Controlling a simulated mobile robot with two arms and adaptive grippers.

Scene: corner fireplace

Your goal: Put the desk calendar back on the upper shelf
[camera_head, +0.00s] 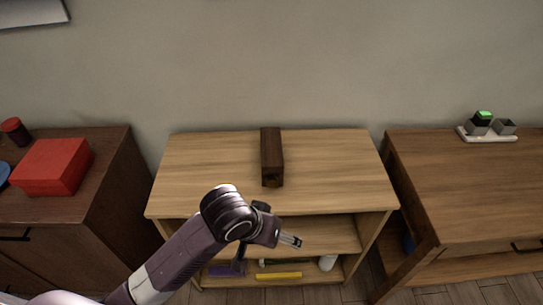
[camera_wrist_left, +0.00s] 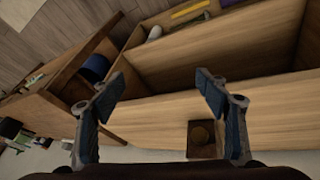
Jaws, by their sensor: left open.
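My left gripper (camera_head: 290,241) is in front of the wooden shelf unit, near its open front. In the left wrist view the two fingers (camera_wrist_left: 160,85) are spread wide with nothing between them. The upper shelf (camera_head: 335,237) looks bare where it shows; my left arm hides part of it. I cannot clearly make out a desk calendar. A dark brown block (camera_head: 271,157) stands on the unit's top; it also shows in the left wrist view (camera_wrist_left: 202,139). My right gripper is in neither view.
The lower shelf holds a yellow item (camera_head: 279,276), a purple item (camera_head: 222,270) and a white cylinder (camera_head: 327,263). A red box (camera_head: 53,166) is on the left cabinet. A white tray (camera_head: 489,137) with small cups is on the right cabinet. The unit's top is mostly clear.

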